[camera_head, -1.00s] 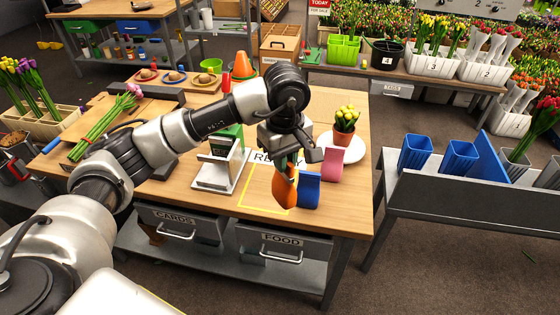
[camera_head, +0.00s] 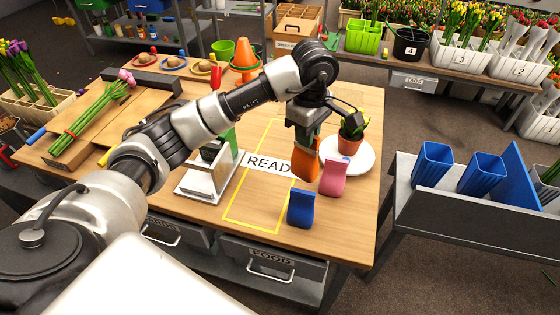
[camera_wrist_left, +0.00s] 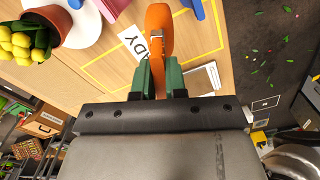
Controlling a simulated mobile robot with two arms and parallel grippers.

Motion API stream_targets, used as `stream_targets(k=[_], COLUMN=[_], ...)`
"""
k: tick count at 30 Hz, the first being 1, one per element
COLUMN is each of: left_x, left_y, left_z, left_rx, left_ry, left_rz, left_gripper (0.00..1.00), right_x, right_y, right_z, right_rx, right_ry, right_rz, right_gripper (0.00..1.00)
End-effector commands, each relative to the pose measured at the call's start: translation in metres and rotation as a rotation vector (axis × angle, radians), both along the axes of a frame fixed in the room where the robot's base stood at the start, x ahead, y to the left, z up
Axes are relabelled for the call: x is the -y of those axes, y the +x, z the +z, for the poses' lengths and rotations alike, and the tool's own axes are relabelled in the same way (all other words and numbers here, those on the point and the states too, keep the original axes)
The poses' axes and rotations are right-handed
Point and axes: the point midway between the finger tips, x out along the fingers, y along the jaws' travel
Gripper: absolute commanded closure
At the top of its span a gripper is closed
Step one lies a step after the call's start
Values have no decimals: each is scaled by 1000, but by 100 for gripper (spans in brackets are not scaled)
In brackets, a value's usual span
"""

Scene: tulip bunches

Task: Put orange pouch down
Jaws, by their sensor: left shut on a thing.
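My left gripper (camera_head: 308,133) is shut on the orange pouch (camera_head: 305,162), with its green fingers around the pouch's upper part. In the left wrist view the pouch (camera_wrist_left: 158,32) extends out from between the fingers (camera_wrist_left: 158,85). In the head view the pouch is beside the pink pouch (camera_head: 332,178) and behind the blue pouch (camera_head: 301,209), near the right edge of the yellow outline (camera_head: 229,200) marked READY. Whether its base touches the table (camera_head: 353,212) I cannot tell. My right gripper is not in view.
A potted plant (camera_head: 349,144) on a white plate (camera_head: 366,163) stands right of the gripper. A metal card holder (camera_head: 209,182) is to the left. The inside of the yellow outline is mostly bare. A grey stand with blue vases (camera_head: 433,165) is at the right.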

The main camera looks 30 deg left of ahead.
Motion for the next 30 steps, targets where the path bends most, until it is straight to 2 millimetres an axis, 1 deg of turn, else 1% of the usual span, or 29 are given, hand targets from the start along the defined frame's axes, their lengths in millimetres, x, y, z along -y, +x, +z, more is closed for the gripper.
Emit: stream_targets(k=[1,5,8,10,15,18,21,23,26,30], left_x=[0,-12,-32,-49,-87,-103,-113,-116,-117,-116], left_y=[0,0,0,-1,0,1,2,2,2,1], left_z=[-7,-16,-27,-36,-59,-69,-76,-78,-84,-102], left_rx=[-1,-2,-3,-4,-4,-2,0,1,0,-3], left_ry=[-1,0,1,2,1,0,0,0,-1,-2], left_rz=[0,3,6,5,6,3,2,0,-2,-1], left_gripper=[100,100,100,100,100,100,100,100,100,100], right_x=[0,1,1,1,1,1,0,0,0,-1], right_y=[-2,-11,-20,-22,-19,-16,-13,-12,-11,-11], right_z=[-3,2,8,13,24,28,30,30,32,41], right_rx=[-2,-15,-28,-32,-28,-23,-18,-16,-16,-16], right_ry=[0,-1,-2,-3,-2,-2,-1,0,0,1], right_rz=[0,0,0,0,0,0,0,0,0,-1], right_gripper=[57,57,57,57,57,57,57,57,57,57])
